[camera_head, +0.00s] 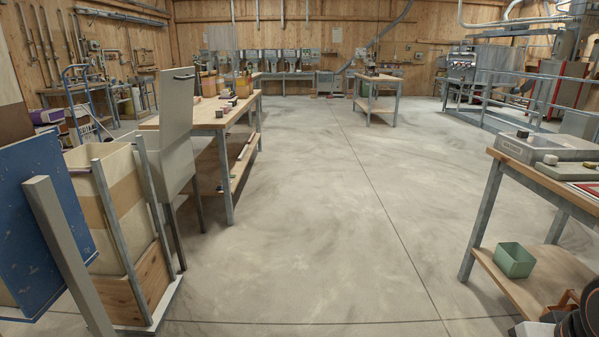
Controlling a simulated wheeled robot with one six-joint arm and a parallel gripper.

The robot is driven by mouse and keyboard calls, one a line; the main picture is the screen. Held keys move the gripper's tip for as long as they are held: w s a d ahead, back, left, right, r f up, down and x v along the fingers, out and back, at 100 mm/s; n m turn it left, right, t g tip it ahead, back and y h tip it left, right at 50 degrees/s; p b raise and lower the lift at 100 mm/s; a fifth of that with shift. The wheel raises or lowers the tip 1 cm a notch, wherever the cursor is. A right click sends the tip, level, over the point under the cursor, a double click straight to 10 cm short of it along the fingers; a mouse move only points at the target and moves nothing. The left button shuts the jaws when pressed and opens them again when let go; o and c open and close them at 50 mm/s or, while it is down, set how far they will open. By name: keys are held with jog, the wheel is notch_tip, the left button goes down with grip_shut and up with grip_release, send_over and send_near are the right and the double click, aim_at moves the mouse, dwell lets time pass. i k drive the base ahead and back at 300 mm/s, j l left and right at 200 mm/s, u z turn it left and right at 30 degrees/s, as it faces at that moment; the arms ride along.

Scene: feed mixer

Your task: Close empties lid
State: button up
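A flat grey panel (177,128) with a dark handle (183,77) near its top edge stands upright at the left; it looks like a lid standing open. It rises from a pale grey bin (172,176) on legs, partly hidden behind the sack stand in front of it. No lettering is readable on the bin, so I cannot confirm that it is the empties bin. My gripper is not visible in this view.
A sack stand with a cream sack (120,210) and a blue board (40,225) crowd the near left. A wooden bench (218,115) stands behind the bin. Another bench (540,178) with a green tub (515,261) below is at right. The middle floor is clear.

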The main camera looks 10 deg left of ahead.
aim_at(176, 85)
jog(key=i+j+u, duration=0.2)
jog(key=i+u, duration=0.55)
jog(key=i, duration=0.25)
jog(key=i+l+u, duration=0.15)
jog(key=i+u, duration=0.25)
jog(key=i, duration=0.15)
